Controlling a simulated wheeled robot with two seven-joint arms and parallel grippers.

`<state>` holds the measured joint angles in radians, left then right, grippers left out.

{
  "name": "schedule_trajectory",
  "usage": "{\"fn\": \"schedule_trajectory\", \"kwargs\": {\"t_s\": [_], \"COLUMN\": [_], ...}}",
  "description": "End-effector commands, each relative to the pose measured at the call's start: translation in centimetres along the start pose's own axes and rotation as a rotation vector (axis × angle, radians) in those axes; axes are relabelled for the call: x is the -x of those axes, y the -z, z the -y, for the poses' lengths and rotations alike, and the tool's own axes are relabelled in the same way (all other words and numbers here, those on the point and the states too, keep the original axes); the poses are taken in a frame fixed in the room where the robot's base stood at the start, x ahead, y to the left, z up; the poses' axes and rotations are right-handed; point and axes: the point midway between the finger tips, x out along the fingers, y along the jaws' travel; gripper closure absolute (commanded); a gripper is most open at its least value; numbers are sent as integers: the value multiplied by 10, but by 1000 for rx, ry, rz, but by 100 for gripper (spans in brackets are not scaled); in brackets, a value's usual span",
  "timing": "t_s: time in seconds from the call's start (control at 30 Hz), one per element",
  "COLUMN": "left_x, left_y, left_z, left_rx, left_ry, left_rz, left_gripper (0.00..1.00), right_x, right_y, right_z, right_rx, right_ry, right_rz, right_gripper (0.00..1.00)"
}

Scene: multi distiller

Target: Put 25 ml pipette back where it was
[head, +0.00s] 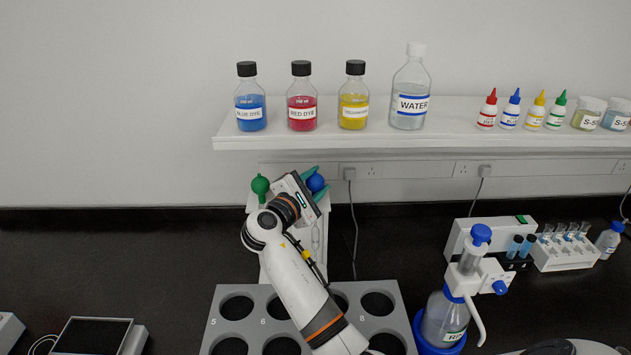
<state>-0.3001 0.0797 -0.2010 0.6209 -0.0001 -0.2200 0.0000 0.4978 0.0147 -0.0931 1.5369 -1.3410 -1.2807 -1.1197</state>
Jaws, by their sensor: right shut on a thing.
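My right arm reaches up from the bottom middle to a white pipette stand (268,262) near the wall. My right gripper (317,183) is shut around a pipette with a blue bulb (316,182) at the stand's right side. The gripper body and wrist hide much of this pipette and the stand, so I cannot tell whether it is seated. A pipette with a green bulb (260,186) stands upright at the left of the stand. No volume marking is readable on either pipette. My left gripper is not in view.
A grey rack with round holes (255,300) lies in front of the stand, partly under my arm. A blue-based dispenser bottle (443,320) stands to the right. Above, a white shelf (350,139) holds dye and water bottles.

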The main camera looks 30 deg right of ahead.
Motion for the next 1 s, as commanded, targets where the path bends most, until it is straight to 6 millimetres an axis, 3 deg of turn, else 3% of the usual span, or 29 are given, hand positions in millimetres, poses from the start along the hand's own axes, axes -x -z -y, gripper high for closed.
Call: {"fn": "schedule_trajectory", "kwargs": {"t_s": [0.13,0.17,0.27,0.67,0.77,1.0], "left_x": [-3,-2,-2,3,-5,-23], "left_y": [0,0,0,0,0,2], "left_z": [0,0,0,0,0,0], "left_rx": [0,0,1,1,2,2], "left_ry": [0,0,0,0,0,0], "left_rz": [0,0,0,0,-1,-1], "left_gripper": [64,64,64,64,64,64], "right_x": [0,0,0,0,14,68], "right_y": [-3,-3,-2,4,0,0], "right_z": [-4,-4,-3,5,2,1], "right_rx": [1,1,1,-2,-1,-4], "right_ry": [1,0,0,0,1,0], "right_rz": [0,0,0,0,2,4], "right_gripper": [68,56,39,39,39,39]}}
